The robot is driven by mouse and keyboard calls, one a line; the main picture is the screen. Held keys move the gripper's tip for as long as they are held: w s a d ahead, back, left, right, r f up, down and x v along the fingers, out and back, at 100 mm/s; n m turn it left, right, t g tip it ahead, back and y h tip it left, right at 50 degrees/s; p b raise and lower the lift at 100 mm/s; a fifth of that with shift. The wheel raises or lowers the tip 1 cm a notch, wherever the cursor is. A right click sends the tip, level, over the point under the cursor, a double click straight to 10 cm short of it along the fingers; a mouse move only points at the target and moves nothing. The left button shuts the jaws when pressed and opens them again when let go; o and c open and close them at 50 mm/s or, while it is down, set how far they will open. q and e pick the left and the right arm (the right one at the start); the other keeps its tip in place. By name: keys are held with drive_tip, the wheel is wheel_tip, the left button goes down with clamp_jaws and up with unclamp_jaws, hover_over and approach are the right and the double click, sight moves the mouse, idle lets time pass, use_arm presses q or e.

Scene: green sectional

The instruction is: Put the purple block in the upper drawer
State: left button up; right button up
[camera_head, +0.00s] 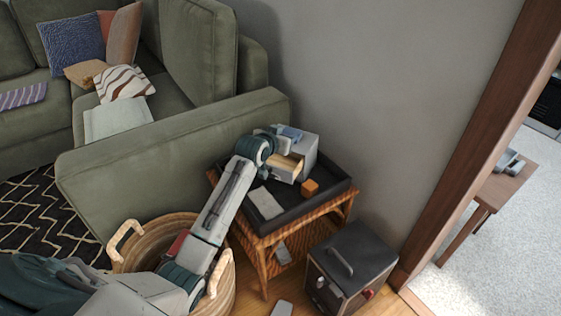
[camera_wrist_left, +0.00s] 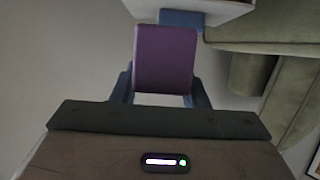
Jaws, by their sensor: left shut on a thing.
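The purple block (camera_wrist_left: 165,58) is held between the blue fingers of my left gripper (camera_wrist_left: 162,85) in the left wrist view. In the head view my left gripper (camera_head: 287,132) is over the small grey-white drawer unit (camera_head: 309,153), and I cannot make out the block there. A drawer with a light wooden inside (camera_head: 290,163) is pulled out toward the front of the unit, below the gripper. It looks like the upper drawer. A pale edge (camera_wrist_left: 195,6) shows beyond the block at the top of the wrist view. My right gripper is not in view.
The unit stands on a black tray (camera_head: 240,203) on a wicker side table. An orange block (camera_head: 310,187) and a flat grey item (camera_head: 265,203) lie there. A green sofa (camera_head: 180,155), woven basket (camera_head: 225,290) and dark box (camera_head: 356,260) are close by.

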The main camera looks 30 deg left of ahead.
sight(286, 160)
use_arm(q)
drive_tip(key=shift+w+d, duration=0.2)
wheel_tip(286, 160, down, 6)
drive_tip(key=shift+r+b, duration=0.25)
drive_tip(key=shift+b, duration=0.15)
drive_tip(key=shift+f, duration=0.65)
drive_tip(key=shift+f+b, duration=0.4)
drive_tip(key=shift+f, duration=1.2)
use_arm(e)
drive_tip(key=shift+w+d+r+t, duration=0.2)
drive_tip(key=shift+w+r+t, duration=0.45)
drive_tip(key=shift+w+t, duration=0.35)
use_arm(q)
drive_tip(key=shift+f, duration=0.15)
drive_tip(key=o, duration=0.7)
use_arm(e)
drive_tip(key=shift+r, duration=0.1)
